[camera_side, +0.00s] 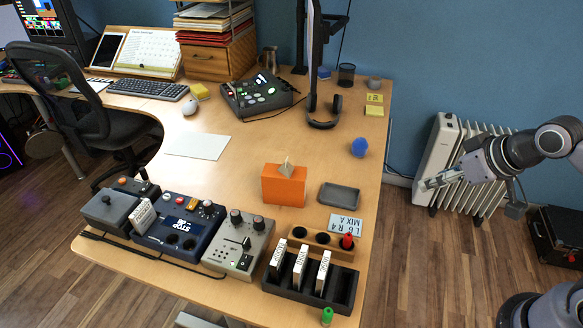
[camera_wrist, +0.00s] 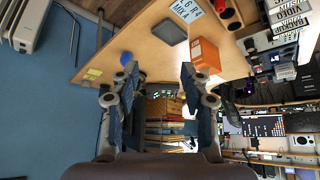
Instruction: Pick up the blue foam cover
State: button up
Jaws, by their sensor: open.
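The blue foam cover (camera_side: 359,147) is a small round blue ball near the right edge of the wooden desk. It also shows in the wrist view (camera_wrist: 126,58), just beyond my left finger. My gripper (camera_side: 424,185) is off the desk's right side, in front of the white radiator, well apart from the cover. In the wrist view my gripper (camera_wrist: 150,82) has its two fingers spread wide with nothing between them.
A grey tray (camera_side: 339,197) and an orange tissue box (camera_side: 284,186) stand left of and nearer than the cover. The radiator (camera_side: 447,150) stands beside the desk. Desk around the cover is clear.

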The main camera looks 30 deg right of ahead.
dwell(0.3)
jog(key=o, duration=0.7)
jog(key=shift+c, duration=0.2)
jog(key=shift+r, duration=0.1)
jog(key=w+d+r+n, duration=0.2)
jog(key=w+r+n, duration=0.2)
jog(key=w+n, duration=0.3)
jog(key=n+g+h, duration=0.3)
jog(key=n+g, duration=0.1)
jog(key=n, duration=1.6)
send_over(360, 145)
jog(key=s+a, duration=0.1)
notch_tip(360, 145, down, 18)
jog(key=shift+x, duration=5.15)
